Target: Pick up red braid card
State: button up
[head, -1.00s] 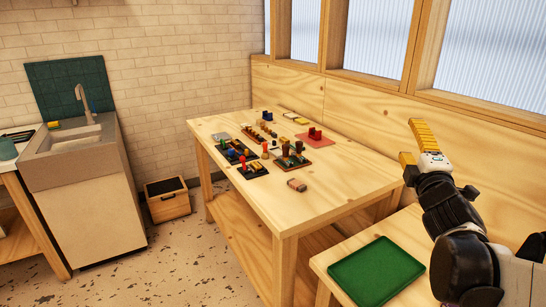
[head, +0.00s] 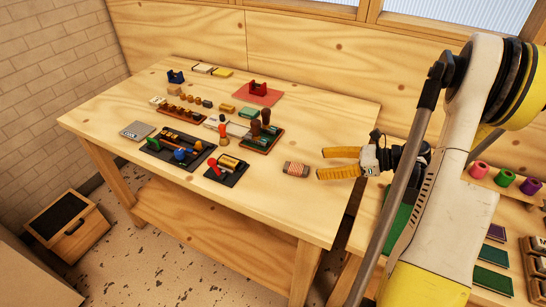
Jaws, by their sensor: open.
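My gripper (head: 323,163) is open, with two yellow fingers pointing left at the card. The fingertips are just to the right of the card and apart from it in the picture. Their height above the tabletop is hard to tell. Nothing is between the fingers.
A dark tool tray (head: 228,168), a brown stamp rack (head: 262,137) and a larger dark tray (head: 180,150) stand left of the card. A red holder (head: 258,88) sits on a pink mat behind. The tabletop around the card is clear. Coloured spools (head: 504,178) stand at right.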

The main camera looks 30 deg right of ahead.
aim_at(294, 166)
jog(key=x, duration=0.1)
jog(key=b+x, duration=0.1)
jog(key=x, duration=0.1)
jog(key=f+x, duration=0.1)
jog(key=shift+s+a, duration=0.15)
jog(key=shift+s, duration=0.05)
jog(key=b+x, duration=0.1)
jog(key=x, duration=0.2)
jog(key=b+x, duration=0.1)
jog(key=x, duration=0.1)
jog(key=shift+w+f+b, duration=0.1)
jog(key=shift+w+b, duration=0.25)
jog(key=shift+w+a+f, duration=0.1)
jog(key=shift+w+a, duration=0.1)
jog(key=shift+w, duration=0.15)
jog(key=c, duration=1.2)
